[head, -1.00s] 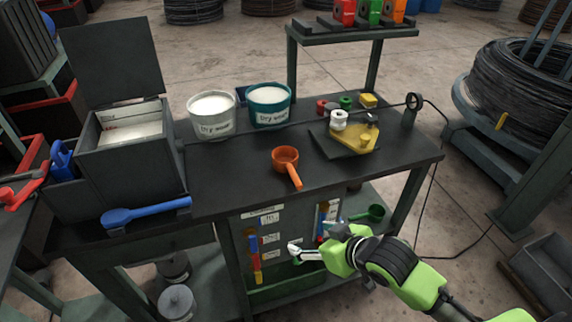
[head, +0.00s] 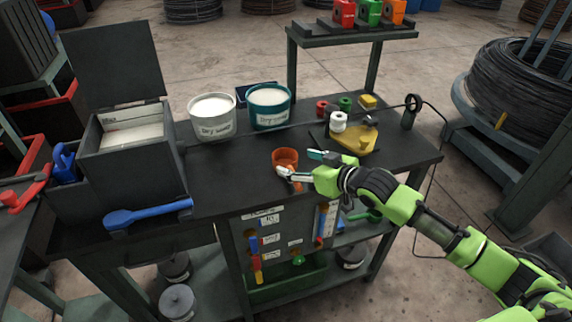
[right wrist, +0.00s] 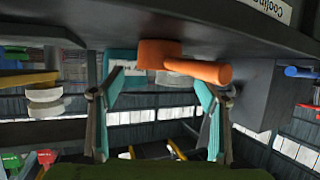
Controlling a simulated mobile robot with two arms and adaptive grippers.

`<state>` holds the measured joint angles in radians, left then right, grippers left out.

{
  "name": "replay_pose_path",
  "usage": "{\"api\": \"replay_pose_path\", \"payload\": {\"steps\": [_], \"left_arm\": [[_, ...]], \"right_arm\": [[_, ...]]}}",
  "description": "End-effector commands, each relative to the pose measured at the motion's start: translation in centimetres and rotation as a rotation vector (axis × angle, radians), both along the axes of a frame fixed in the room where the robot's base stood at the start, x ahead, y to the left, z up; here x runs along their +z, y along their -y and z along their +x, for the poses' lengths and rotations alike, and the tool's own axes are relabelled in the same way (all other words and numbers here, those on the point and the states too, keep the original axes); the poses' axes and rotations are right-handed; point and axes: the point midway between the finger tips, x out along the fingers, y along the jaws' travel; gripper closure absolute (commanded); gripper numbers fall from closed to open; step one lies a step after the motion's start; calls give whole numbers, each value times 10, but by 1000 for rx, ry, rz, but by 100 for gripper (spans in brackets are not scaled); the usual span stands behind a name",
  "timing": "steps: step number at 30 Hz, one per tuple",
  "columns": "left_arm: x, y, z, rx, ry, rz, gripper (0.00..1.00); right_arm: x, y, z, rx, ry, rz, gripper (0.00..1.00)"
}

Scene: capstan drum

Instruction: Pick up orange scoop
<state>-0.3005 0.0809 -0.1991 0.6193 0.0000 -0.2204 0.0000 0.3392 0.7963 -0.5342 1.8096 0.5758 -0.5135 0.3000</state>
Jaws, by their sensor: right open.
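The orange scoop (head: 284,155) lies on the dark tabletop near its front edge. In the head view its handle is partly hidden behind my right gripper (head: 297,164). That gripper is open, with its fingertips close to the scoop's cup and handle. In the right wrist view, which looks upside down, the scoop's cup (right wrist: 158,53) and handle show beyond the two spread fingers (right wrist: 160,92). The handle's end is by the right-hand fingertip; I cannot tell whether they touch. Nothing is held. My left gripper is not in view.
A white bucket (head: 212,118) and a teal bucket (head: 270,107) stand behind the scoop. A yellow fixture (head: 350,141) with a white spool (head: 338,122) is to the right. A blue scoop (head: 148,214) and an open box (head: 135,160) are left. Bare tabletop lies left of the orange scoop.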

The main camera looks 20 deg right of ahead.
Motion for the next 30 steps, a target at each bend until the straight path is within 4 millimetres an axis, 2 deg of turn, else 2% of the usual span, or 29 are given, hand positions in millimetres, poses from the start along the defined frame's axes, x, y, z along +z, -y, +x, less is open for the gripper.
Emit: {"api": "replay_pose_path", "payload": {"steps": [8, 18, 29, 30], "left_arm": [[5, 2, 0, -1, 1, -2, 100], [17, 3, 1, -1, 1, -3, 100], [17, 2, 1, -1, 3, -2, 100], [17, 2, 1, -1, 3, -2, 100]], "right_arm": [[-5, -6, 13, 1, -1, 1, 32], [-22, -18, 46, 0, 0, 1, 32], [-25, -20, 51, 1, 1, -2, 32], [-25, -20, 51, 1, 1, -2, 40]]}}
